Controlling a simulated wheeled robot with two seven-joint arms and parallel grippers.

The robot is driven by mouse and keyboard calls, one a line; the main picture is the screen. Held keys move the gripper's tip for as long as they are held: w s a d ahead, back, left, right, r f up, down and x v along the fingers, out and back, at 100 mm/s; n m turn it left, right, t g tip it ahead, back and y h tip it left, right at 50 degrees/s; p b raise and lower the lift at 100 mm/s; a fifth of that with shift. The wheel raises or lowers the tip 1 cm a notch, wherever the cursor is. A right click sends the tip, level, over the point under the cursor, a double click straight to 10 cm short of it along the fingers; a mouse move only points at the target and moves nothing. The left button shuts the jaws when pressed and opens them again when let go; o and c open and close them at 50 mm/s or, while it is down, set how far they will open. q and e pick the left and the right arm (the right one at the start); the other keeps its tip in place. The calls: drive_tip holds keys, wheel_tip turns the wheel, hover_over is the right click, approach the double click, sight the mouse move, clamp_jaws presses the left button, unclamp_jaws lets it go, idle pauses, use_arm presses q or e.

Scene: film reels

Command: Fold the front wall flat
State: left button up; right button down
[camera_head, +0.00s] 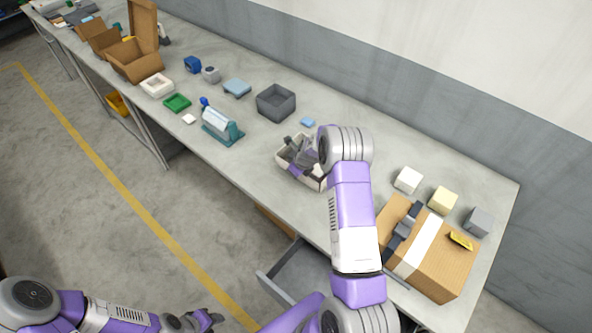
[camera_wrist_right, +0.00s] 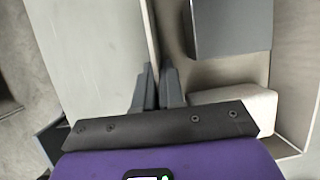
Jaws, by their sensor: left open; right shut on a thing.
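A small beige open-topped crate (camera_head: 287,161) stands on the workbench in the head view, partly hidden by my right arm. In the right wrist view I look down into the crate (camera_wrist_right: 287,75), at a dark grey block (camera_wrist_right: 230,25) and a whitish block (camera_wrist_right: 245,105). My right gripper (camera_wrist_right: 158,85) is shut on the crate's thin upright wall (camera_wrist_right: 152,40), with one finger on each side of its top edge. My right gripper is also over the crate in the head view (camera_head: 301,155). My left gripper (camera_head: 213,319) is open and empty, low over the floor, away from the bench.
The workbench (camera_head: 265,190) holds a grey bin (camera_head: 276,102) behind the crate and a teal-based item (camera_head: 222,127) to its left. A taped cardboard box (camera_head: 440,262) and several small blocks lie right. A grey drawer (camera_head: 300,272) sticks out below the front edge.

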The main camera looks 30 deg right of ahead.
drive_tip(key=shift+s+a+h, duration=0.1)
drive_tip(key=shift+a+h, duration=0.4)
drive_tip(key=shift+h, duration=0.1)
drive_tip(key=shift+a+f+n+t+h, duration=0.15)
drive_tip(key=shift+a+n+t+h, duration=0.2)
drive_tip(key=shift+h, duration=0.35)
drive_tip(key=shift+s+a+f+n+t+h+b, duration=0.15)
drive_tip(key=shift+t+h+b, duration=0.15)
drive_tip(key=shift+h+b, duration=0.3)
drive_tip(key=shift+s+a+f+n+t+h+b, duration=0.15)
drive_tip(key=shift+t+h+b, duration=0.2)
drive_tip(key=shift+h, duration=0.45)
drive_tip(key=shift+w+r, duration=0.1)
drive_tip(key=c, duration=1.3)
unclamp_jaws()
drive_tip(key=shift+r, duration=0.1)
